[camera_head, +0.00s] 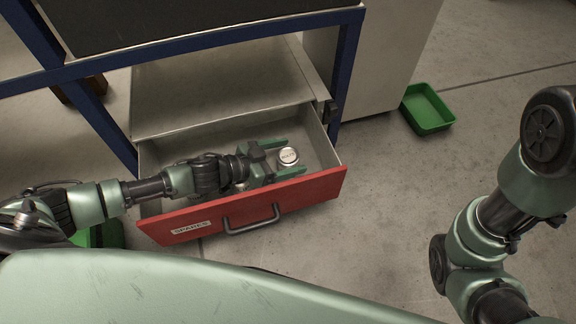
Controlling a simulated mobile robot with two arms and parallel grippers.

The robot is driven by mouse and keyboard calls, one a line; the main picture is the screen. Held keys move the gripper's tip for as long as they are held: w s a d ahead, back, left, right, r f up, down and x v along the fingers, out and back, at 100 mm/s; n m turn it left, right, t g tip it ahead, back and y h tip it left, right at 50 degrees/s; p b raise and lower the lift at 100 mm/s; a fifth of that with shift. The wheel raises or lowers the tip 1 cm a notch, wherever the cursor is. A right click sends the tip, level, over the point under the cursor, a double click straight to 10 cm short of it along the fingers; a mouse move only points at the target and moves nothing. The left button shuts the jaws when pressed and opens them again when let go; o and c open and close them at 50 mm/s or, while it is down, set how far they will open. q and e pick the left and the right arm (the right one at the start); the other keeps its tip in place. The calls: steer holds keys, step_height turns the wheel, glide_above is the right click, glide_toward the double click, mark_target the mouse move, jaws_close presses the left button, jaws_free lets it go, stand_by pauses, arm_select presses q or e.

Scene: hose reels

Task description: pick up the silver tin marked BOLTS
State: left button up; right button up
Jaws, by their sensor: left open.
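The silver tin (288,156) is small and round, with dark lettering on its lid too small to read. It stands inside the open red-fronted drawer (290,199), toward the right side. My left gripper (289,157) reaches into the drawer from the left. Its two green fingers are open, one on the far side and one on the near side of the tin. I cannot tell whether either finger touches it. My right arm shows at the right, but its gripper is out of view.
The drawer front carries a dark handle (251,222) and a label (191,228). A blue frame (347,60) stands over the drawer. A green tray (427,108) lies on the floor at the right, and another green thing (105,236) is partly hidden at left. Floor right of the drawer is clear.

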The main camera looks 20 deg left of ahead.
arm_select(q)
steer(key=shift+w, duration=0.1)
steer(key=c, duration=1.5)
steer(key=shift+c, duration=1)
steer(key=shift+r, duration=0.15)
